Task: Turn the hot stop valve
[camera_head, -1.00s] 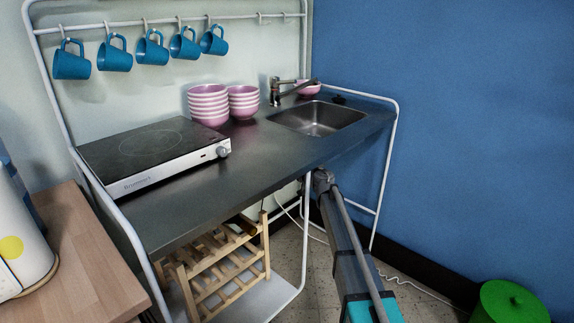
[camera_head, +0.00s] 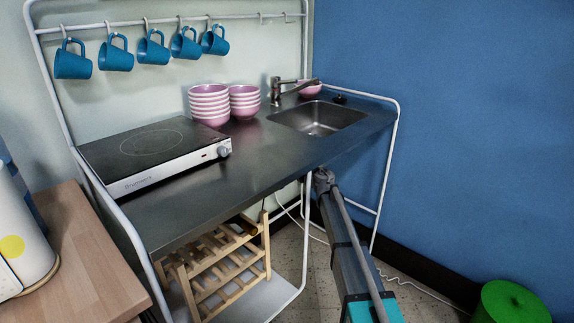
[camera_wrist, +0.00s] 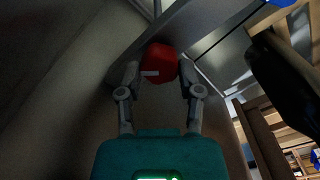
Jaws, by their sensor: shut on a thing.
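A red valve handle (camera_wrist: 160,58) shows in the wrist view, with a small pale mark on its face; I take it for the hot stop valve. My gripper (camera_wrist: 159,72) has one finger on each side of the handle and is shut on it. In the head view my arm reaches in under the counter at the sink end. The gripper and the valve are hidden there.
The counter (camera_head: 230,190) carries a hotplate (camera_head: 150,150), pink bowls (camera_head: 209,104) and a sink (camera_head: 318,118). A wooden rack (camera_head: 222,265) stands below it. A white frame leg and cable are close to my arm. A green bin (camera_head: 510,303) stands at the lower right.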

